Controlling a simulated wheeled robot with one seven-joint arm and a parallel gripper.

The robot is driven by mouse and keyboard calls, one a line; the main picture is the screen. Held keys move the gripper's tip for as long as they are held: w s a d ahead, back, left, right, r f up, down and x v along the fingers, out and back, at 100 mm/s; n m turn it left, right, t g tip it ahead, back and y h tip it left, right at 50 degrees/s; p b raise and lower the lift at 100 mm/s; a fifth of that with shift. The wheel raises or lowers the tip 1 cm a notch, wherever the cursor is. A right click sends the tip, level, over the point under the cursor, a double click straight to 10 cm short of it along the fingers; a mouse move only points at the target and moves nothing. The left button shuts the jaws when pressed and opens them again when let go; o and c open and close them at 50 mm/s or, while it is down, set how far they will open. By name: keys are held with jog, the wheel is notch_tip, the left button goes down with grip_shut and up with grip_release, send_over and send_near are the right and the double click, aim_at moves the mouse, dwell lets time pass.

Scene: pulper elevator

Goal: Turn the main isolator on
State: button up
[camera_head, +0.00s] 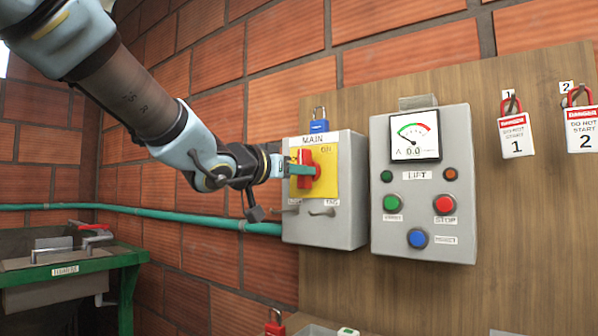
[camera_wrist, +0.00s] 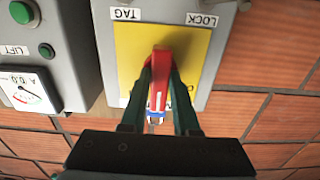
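The main isolator is a grey box (camera_head: 348,220) labelled MAIN, with a yellow plate (camera_head: 328,184) and a red handle (camera_head: 304,178). In the wrist view, which is upside down, the red handle (camera_wrist: 160,66) stands in front of the yellow plate (camera_wrist: 202,48) and looks roughly upright. My gripper (camera_head: 300,170) reaches in from the left, with its green fingers at the handle. In the wrist view the fingers of my gripper (camera_wrist: 161,82) lie close along both sides of the handle and appear closed on it. Part of the plate and its lettering is hidden.
A blue padlock (camera_head: 319,124) is on the box top. The LIFT panel (camera_head: 424,208), with buttons and a gauge (camera_head: 414,136) at 0.0, is close on the right. Danger tags (camera_head: 515,138) hang farther right. A green pipe (camera_head: 190,220) runs along the brick wall.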

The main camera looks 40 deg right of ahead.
jog(key=o, duration=0.4)
jog(key=shift+a, duration=0.1)
jog(key=v, duration=1)
jog(key=shift+a, duration=0.3)
